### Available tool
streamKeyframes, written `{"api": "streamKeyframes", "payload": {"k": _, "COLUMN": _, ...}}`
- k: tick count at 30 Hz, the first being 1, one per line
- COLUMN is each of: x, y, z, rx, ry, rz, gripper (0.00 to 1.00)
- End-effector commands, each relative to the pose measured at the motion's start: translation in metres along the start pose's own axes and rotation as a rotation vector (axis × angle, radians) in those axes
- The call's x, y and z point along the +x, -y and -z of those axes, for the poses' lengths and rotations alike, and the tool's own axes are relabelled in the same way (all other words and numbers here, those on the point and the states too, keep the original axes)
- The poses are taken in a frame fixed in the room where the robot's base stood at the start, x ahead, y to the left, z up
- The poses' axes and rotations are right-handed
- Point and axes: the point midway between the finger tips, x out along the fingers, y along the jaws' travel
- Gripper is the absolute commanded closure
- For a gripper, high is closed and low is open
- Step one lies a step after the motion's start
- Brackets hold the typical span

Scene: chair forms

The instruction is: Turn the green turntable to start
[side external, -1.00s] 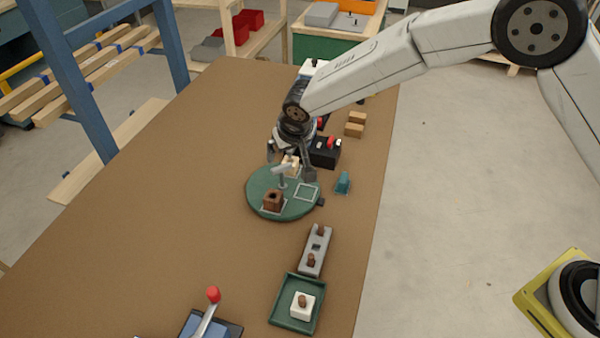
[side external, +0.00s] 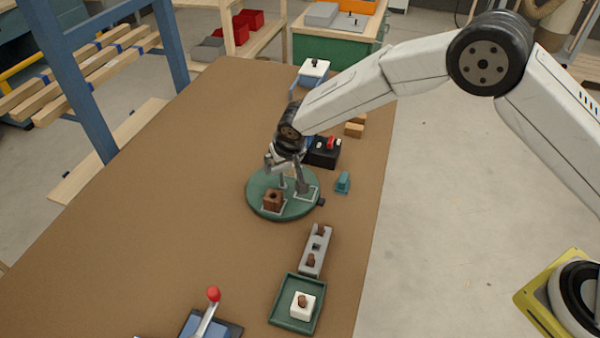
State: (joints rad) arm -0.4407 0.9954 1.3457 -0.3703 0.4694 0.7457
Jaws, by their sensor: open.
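The round green turntable (side external: 262,205) lies flat on the brown bench top. A brown wooden block with a dark hole (side external: 272,200) sits on its near left part. A white square outline (side external: 311,194) marks its right part. A grey upright post (side external: 283,184) stands near its middle. My gripper (side external: 287,178) is over the far half of the turntable, pointing down, with its fingers apart around the post region. I cannot tell whether a finger touches the turntable or post. The cream piece at the far side is now hidden behind my gripper.
A teal block (side external: 342,183) stands right of the turntable. A grey holder with brown pegs (side external: 315,250), a green tray (side external: 280,312) and a red-knobbed lever (side external: 212,297) are nearer. The bench's left side is clear.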

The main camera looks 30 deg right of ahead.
Motion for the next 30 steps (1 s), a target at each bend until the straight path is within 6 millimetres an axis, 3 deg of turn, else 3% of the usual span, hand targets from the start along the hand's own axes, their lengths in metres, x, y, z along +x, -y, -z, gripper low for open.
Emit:
{"api": "streamKeyframes", "payload": {"k": 7, "x": 0.014, "y": 0.000, "z": -0.001, "rx": 0.000, "ry": 0.001, "rz": -0.001, "gripper": 0.00}}
{"api": "streamKeyframes", "payload": {"k": 17, "x": 0.015, "y": 0.000, "z": 0.000, "rx": 0.000, "ry": 0.001, "rz": 0.000, "gripper": 0.00}}
{"api": "streamKeyframes", "payload": {"k": 26, "x": 0.015, "y": 0.000, "z": 0.000, "rx": 0.000, "ry": 0.001, "rz": 0.000, "gripper": 0.95}}
{"api": "streamKeyframes", "payload": {"k": 27, "x": 0.015, "y": 0.000, "z": 0.000, "rx": 0.000, "ry": 0.001, "rz": 0.000, "gripper": 1.00}}
{"api": "streamKeyframes", "payload": {"k": 30, "x": 0.015, "y": 0.000, "z": 0.000, "rx": 0.000, "ry": 0.001, "rz": 0.000, "gripper": 1.00}}
